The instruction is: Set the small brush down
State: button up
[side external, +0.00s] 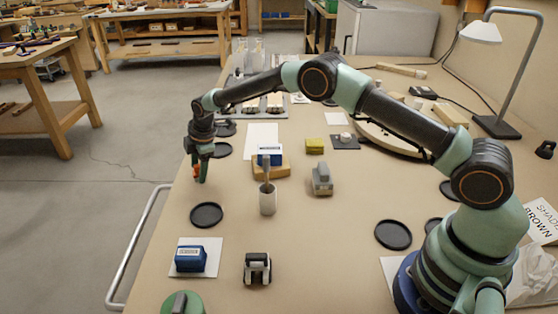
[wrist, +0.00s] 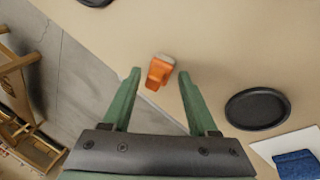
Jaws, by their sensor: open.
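The small brush is most likely the orange piece with a pale grey end (wrist: 159,72) in the wrist view, close to the bench's edge. It lies between my gripper's fingertips (wrist: 160,76), with a gap on each side. In the side view, my gripper (side external: 199,174) points down at the bench's left edge, open, and only a bit of orange (side external: 195,171) shows at its fingers. I cannot tell whether the brush rests on the bench or is tilted.
A black round dish (side external: 206,215) sits just in front of my gripper. A white cup (side external: 268,203) with a handle standing in it, a grey block tool (side external: 322,180) and a blue box (side external: 190,258) on a white card stand nearby. The floor drops away at the left edge.

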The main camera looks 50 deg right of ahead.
jog(key=shift+w+f, duration=0.1)
jog(key=shift+f, duration=0.2)
grip_shut()
